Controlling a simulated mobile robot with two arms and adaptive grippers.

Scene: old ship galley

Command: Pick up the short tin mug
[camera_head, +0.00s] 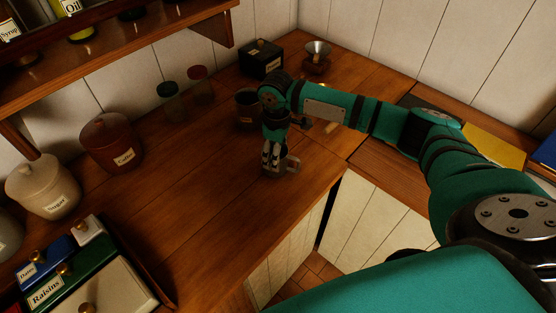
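A small grey tin mug (283,168) stands on the wooden counter near its front edge, with its handle to the right. My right gripper (271,160) points down at this mug from above, and its fingertips overlap the mug's left part and rim. I cannot tell whether the fingers touch or grip it. A second, darker mug (246,108) stands farther back on the counter, partly hidden behind my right wrist. My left gripper is not in view.
Two small jars (170,100) with a green and a red lid (198,86) stand along the wall. A black box (261,58) and a grinder (317,58) are at the back corner. Brown (112,143) and cream canisters (43,188) stand left. The counter's middle left is clear.

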